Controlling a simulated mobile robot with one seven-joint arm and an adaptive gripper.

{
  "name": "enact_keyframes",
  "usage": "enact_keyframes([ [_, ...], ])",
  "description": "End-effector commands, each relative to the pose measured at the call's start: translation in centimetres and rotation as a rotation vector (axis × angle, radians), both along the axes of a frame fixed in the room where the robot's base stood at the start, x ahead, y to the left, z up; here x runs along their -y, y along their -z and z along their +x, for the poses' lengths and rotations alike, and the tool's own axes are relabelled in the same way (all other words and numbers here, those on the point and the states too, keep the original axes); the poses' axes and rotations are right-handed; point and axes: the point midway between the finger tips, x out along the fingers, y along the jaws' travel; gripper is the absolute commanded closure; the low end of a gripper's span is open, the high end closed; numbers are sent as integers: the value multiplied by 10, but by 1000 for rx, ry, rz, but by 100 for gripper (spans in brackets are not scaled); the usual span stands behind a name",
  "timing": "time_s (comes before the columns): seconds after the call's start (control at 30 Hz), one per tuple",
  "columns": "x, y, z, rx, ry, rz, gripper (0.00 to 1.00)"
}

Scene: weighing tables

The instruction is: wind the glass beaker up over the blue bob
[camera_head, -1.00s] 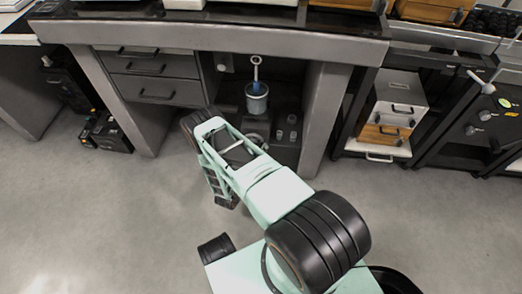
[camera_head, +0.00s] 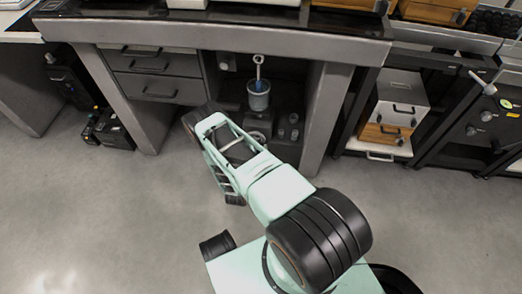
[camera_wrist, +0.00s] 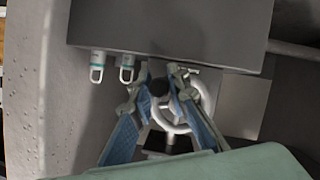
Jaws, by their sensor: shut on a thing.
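The glass beaker (camera_head: 258,101) stands upright in the knee space under the grey table. The blue bob (camera_head: 260,86) hangs from a pale hook (camera_head: 258,66) at the beaker's mouth. Its lower part is hidden by the rim, and I cannot tell how deep it sits. In the head view my own arm hides the fingers. The beaker and bob cannot be made out in the wrist view.
A drawer unit (camera_head: 160,88) is left of the knee space, and a thick table leg (camera_head: 326,118) is right of it. Small weights (camera_head: 293,120) stand near the beaker. The floor (camera_head: 110,220) in front is clear.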

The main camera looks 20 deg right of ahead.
Motion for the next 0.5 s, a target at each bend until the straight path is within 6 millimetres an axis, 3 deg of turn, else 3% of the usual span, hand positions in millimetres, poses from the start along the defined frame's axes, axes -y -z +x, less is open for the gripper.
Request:
enact_keyframes([
  [0.33, 1, -1, 1, 4, 0, 0, 100],
  [0.37, 1, -1, 1, 4, 0, 0, 82],
  [0.5, 0, -1, 1, 3, 0, 0, 67],
])
